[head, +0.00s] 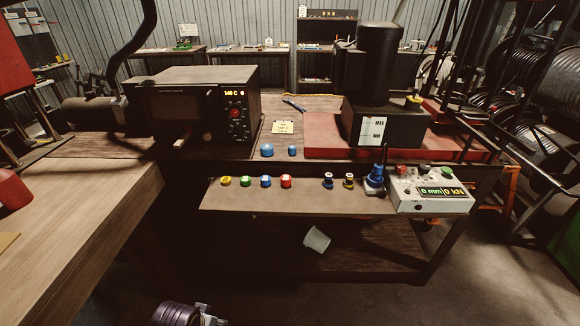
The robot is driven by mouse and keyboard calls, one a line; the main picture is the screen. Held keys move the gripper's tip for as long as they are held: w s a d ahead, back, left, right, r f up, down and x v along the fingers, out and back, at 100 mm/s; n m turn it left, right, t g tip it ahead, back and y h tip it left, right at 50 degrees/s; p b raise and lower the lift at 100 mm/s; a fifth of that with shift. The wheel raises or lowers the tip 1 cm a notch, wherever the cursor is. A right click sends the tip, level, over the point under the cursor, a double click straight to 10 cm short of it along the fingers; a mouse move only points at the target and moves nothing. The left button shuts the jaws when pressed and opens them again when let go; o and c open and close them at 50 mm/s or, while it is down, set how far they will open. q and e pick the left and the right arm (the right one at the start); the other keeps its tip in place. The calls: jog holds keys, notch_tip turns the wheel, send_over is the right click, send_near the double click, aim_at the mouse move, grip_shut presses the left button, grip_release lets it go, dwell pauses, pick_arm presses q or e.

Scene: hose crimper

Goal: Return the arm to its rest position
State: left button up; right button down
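A ridged, dark purple-grey round part with light metal pieces shows at the bottom edge, left of the middle, cut off by the frame. I cannot tell whether it belongs to one of my arms. The workbench (225,200) ahead has no arm over it. The black press (378,70) stands at its back right on a red base (320,147). The control box (430,190) at the front right reads 0 mm and 0 kN.
A black oven (190,105) showing 140 C stands at the back left. Several coloured rings and caps, such as a red one (286,181), line the front shelf. A white cup (316,240) lies tilted below. A wooden table (70,225) fills the left.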

pick_arm(q)
jog(key=s+a+f+g+p, duration=0.1)
jog(key=s+a+f, duration=0.1)
jog(key=f, duration=1.2)
jog(key=s+a+f, duration=0.1)
jog(key=s+f, duration=0.2)
jog(key=f, duration=1.1)
jog(key=s+a+f, duration=0.3)
jog(key=s+f, duration=0.5)
jog(key=s, duration=0.1)
jog(key=s+a+f+g+y+p, duration=0.1)
jog(key=s+a+f, duration=0.3)
jog(key=s+f, duration=0.3)
jog(key=s, duration=0.2)
jog(key=shift+s+a+f+m, duration=0.2)
jog(key=shift+s+f+m, duration=0.1)
jog(key=shift+s+f, duration=0.1)
pick_arm(e)
jog(key=s, duration=0.1)
jog(key=s+d, duration=0.1)
jog(key=s+r, duration=0.1)
jog(key=shift+s+d, duration=0.3)
jog(key=shift+s, duration=0.05)
jog(key=shift+s, duration=0.2)
jog(key=shift+a, duration=0.15)
dwell(1.2)
